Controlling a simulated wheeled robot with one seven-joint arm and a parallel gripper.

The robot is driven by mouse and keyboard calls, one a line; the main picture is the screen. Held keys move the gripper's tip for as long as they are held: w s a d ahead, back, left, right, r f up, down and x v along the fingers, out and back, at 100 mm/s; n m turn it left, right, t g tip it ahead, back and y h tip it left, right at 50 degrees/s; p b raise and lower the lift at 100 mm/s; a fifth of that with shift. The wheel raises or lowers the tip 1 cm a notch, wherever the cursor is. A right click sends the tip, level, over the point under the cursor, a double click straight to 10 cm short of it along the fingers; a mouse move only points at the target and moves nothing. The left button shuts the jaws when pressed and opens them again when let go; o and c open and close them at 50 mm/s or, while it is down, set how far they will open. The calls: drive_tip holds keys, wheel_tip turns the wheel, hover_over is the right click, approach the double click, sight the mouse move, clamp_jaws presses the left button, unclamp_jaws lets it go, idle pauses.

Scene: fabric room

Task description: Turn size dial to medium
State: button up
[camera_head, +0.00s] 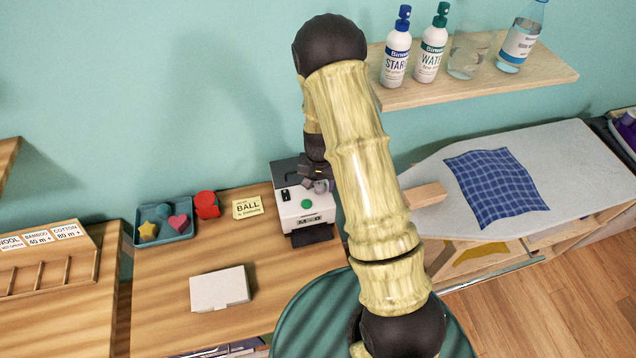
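A small white and dark machine (300,212) stands on the wooden table, left of my arm. It has a green round button (306,204) on its front and a small dark marked strip below it. My gripper (319,186) is dark and sits at the top right of the machine, beside a small grey part that may be the dial. The gripper's fingers are too small and dark to tell open from shut. I cannot read the dial's setting. My arm covers the area to the machine's right.
A "BALL" card (248,207), a blue tray (163,222) of shapes, a red piece (206,205) and a white box (219,289) lie on the table. A bottle shelf (480,83) is above right. An ironing board (580,155) with checked cloth (496,187) lies right.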

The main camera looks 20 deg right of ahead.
sight(320, 186)
drive_tip(key=shift+r, duration=0.1)
wheel_tip(320, 186, up, 17)
drive_tip(key=b, duration=0.3)
drive_tip(key=shift+r, duration=0.15)
drive_tip(key=shift+s, duration=0.1)
idle(0.5)
drive_tip(key=s+r+n+t, duration=0.1)
drive_tip(key=s+n, duration=0.3)
drive_tip(key=s, duration=1.1)
drive_tip(key=shift+s+r+n+t, duration=0.2)
drive_tip(key=shift+s+n+t, duration=0.1)
drive_tip(key=shift+t, duration=0.5)
